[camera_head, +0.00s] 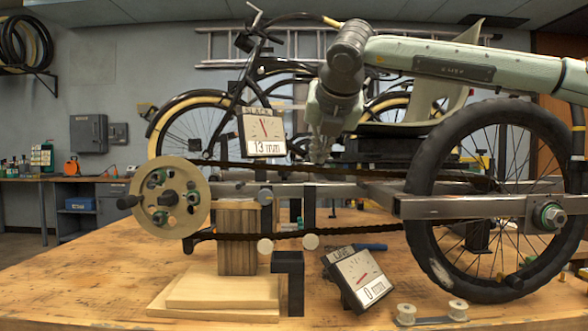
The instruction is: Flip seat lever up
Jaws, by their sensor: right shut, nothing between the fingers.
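The trike frame (370,190) stands on the workbench, with a big black-tyred wheel at the right. A pale curved shell, seemingly the seat (448,108), rises above the frame, partly hidden by my right arm. I cannot make out the seat lever; it may be hidden behind my arm or gripper. My right gripper (319,158) points down above the frame rail, left of the seat, shut and empty. Whether it touches anything is unclear. My left gripper is not in view.
A slack gauge (264,134) reading 13 mm and a tilted second gauge (358,275) are near the chain. A chainring (168,197) sits left, beside a wooden block (238,240). The wheel (493,200) blocks the right. The bench's left front (70,285) is clear.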

